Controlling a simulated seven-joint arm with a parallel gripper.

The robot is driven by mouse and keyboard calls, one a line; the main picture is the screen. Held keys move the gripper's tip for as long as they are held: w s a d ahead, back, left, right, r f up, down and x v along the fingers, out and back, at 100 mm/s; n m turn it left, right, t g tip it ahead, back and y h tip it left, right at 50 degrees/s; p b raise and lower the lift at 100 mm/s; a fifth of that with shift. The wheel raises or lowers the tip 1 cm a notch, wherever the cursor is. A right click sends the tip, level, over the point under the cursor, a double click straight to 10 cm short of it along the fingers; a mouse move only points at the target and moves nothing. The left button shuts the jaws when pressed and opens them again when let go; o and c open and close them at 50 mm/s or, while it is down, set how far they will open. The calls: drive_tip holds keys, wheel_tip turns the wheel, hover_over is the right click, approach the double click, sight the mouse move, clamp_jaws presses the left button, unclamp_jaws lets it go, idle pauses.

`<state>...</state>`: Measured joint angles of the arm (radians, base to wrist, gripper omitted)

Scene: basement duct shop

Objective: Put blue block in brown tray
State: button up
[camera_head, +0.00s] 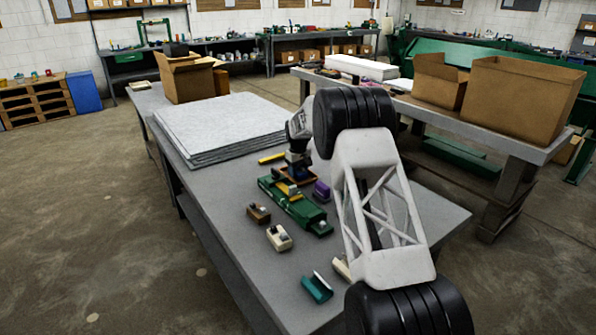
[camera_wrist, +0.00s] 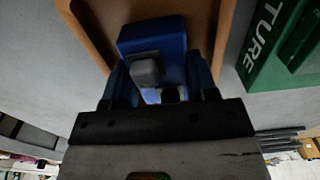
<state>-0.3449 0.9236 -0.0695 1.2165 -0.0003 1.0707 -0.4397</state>
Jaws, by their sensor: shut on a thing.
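My gripper (camera_wrist: 160,88) is shut on the blue block (camera_wrist: 152,34). In the wrist view the block lies between the fingers, in front of the brown tray. The brown tray (camera_wrist: 101,14) fills the top middle of that view, its rim showing on both sides of the block. In the head view the brown tray (camera_head: 312,178) is on the grey table just beyond the green case, with my gripper (camera_head: 294,170) at it. Most of the block is hidden there. I cannot tell whether the block touches the tray floor.
A green case (camera_head: 297,210) lies close to the tray and also shows in the wrist view (camera_wrist: 282,50). A purple thing (camera_head: 321,191), a brown block (camera_head: 258,214), a cream block (camera_head: 279,238) and a teal piece (camera_head: 316,289) lie nearby. Grey sheets (camera_head: 218,125) are stacked behind.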

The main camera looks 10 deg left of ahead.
sight(298, 170)
idle(0.3)
drive_tip(key=o, duration=1.2)
drive_tip(key=shift+f, duration=0.1)
drive_tip(key=shift+c, duration=0.2)
wheel_tip(298, 170, up, 12)
idle(0.6)
